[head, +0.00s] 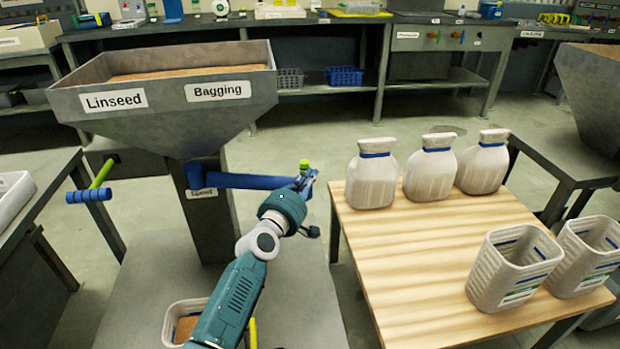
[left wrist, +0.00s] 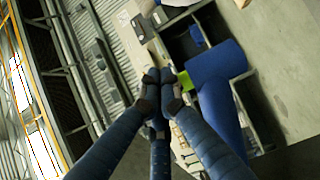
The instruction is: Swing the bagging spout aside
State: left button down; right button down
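The blue bagging spout (head: 245,181) sticks out to the right from under the hopper labelled "Linseed" and "Bagging" (head: 170,90). A short green grip (head: 304,164) stands up near its outer end. My left gripper (head: 306,182) is at that outer end, just by the green grip. In the left wrist view its fingers (left wrist: 160,88) are drawn together with the tips touching or nearly so. The green grip (left wrist: 185,80) shows just right of the tips, with the blue spout (left wrist: 215,68) beside it. Nothing shows clearly between the fingers. My right gripper is not in view.
A wooden table (head: 410,270) at right carries several white sacks (head: 372,180) and baskets (head: 515,270). A white bin (head: 172,322) with brown contents sits at the hopper's foot, partly behind my left arm. A crank with a green bar (head: 101,174) juts out at left.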

pick_arm(q)
jog(key=shift+w+a+r, duration=0.15)
jog(key=shift+a+r, duration=0.1)
jog(key=shift+r, duration=0.2)
jog(key=v, duration=1.2)
jog(key=shift+d+f, duration=0.3)
jog(key=shift+f, duration=0.15)
